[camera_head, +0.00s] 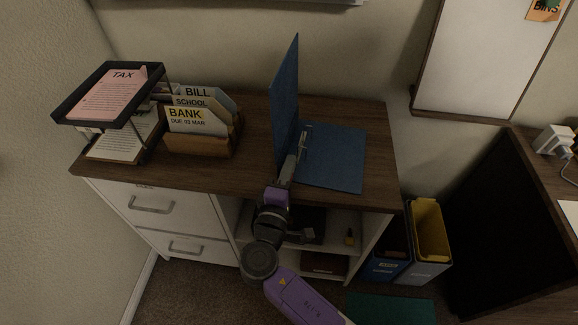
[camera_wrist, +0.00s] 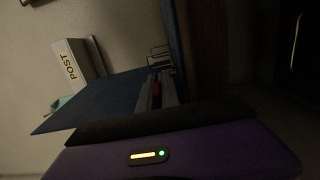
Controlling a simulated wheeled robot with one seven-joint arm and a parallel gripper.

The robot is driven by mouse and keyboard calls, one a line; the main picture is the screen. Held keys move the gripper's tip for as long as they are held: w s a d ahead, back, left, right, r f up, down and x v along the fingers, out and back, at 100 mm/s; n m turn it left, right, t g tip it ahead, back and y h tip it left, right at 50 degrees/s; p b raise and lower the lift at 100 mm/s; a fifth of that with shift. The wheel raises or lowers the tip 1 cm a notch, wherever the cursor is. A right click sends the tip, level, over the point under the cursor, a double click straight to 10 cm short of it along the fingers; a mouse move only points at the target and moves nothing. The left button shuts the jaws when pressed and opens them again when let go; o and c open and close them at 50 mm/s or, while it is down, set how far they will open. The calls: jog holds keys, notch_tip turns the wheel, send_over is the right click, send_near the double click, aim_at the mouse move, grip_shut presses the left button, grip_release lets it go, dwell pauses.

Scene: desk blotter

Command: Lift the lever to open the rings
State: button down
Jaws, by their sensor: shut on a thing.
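A blue ring binder (camera_head: 337,158) lies open on the wooden cabinet top, with one cover standing upright and the other flat. Its metal ring mechanism (camera_head: 305,137) runs along the fold. The rings (camera_wrist: 158,54) also show in the wrist view, beyond my fingertips. My gripper (camera_head: 295,158) reaches in from the front at the near end of the mechanism. The fingers hide most of the lever, and I cannot tell whether the rings are parted.
A letter sorter (camera_head: 202,140) and a stacked paper tray (camera_head: 108,92) stand left of the binder on the cabinet top (camera_head: 225,180). The upright cover is close beside my gripper. The strip right of the binder is clear. Box files (camera_head: 428,235) stand on the floor at right.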

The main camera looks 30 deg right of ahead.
jog(key=shift+r+p, duration=0.15)
jog(key=shift+p, duration=0.2)
jog(key=r+g+y+p, duration=0.1)
jog(key=p, duration=0.4)
jog(key=shift+r, duration=0.1)
jog(key=p, duration=0.2)
jog(key=g+y+p, duration=0.1)
jog(key=p, duration=0.1)
jog(key=shift+w+d+r+g+p, duration=0.1)
jog(key=shift+r+g+p, duration=0.2)
jog(key=shift+r, duration=0.05)
jog(key=g+y+p, duration=0.1)
jog(key=p, duration=0.3)
jog(key=shift+w+r, duration=0.1)
jog(key=shift+d+g+y+p, duration=0.1)
jog(key=shift+g+y+p, duration=0.2)
jog(key=shift+y+p, duration=0.15)
jog(key=shift+p, duration=0.5)
jog(key=shift+f, duration=0.2)
jog(key=c, duration=1.8)
grip_release()
jog(key=shift+c, duration=0.2)
